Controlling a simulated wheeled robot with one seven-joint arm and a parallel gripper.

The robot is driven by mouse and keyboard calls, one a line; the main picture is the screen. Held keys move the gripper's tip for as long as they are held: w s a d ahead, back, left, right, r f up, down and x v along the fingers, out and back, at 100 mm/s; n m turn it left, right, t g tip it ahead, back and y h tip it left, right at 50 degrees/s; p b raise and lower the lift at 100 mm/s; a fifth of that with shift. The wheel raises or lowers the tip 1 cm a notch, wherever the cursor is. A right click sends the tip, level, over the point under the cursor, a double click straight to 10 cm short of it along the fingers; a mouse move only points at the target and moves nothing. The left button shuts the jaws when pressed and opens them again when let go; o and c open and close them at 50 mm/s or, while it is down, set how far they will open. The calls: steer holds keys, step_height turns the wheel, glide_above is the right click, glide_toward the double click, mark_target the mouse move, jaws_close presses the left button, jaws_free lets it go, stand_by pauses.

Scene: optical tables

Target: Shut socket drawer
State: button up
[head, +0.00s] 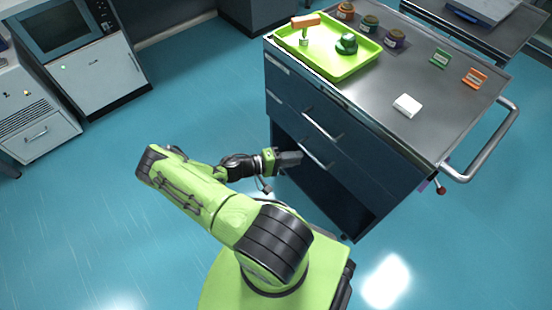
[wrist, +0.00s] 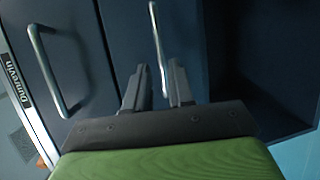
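A dark blue-grey tool cart has an upper drawer (head: 308,103) and a lower drawer (head: 350,172), each with a silver bar handle. No label in view tells which is the socket drawer, and both fronts look about flush. My gripper (head: 298,157) is at the lower drawer's handle (head: 315,155), left of the cart. In the wrist view my gripper (wrist: 160,88) has its two fingers apart, with the lower handle (wrist: 156,35) in line with the gap between them. I cannot tell whether they touch it. The upper handle (wrist: 45,70) is to the left there.
Below the drawers is a dark open bay (head: 320,190). The cart top holds a lime tray (head: 350,65), several small jars and a white block (head: 407,105). A push bar (head: 490,150) sticks out at right. Blue floor (head: 90,220) is clear at left.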

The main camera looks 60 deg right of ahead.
steer(key=v, duration=0.8)
steer(key=shift+w+a+p, duration=0.15)
steer(key=shift+a+p, duration=0.05)
steer(key=shift+p, duration=0.2)
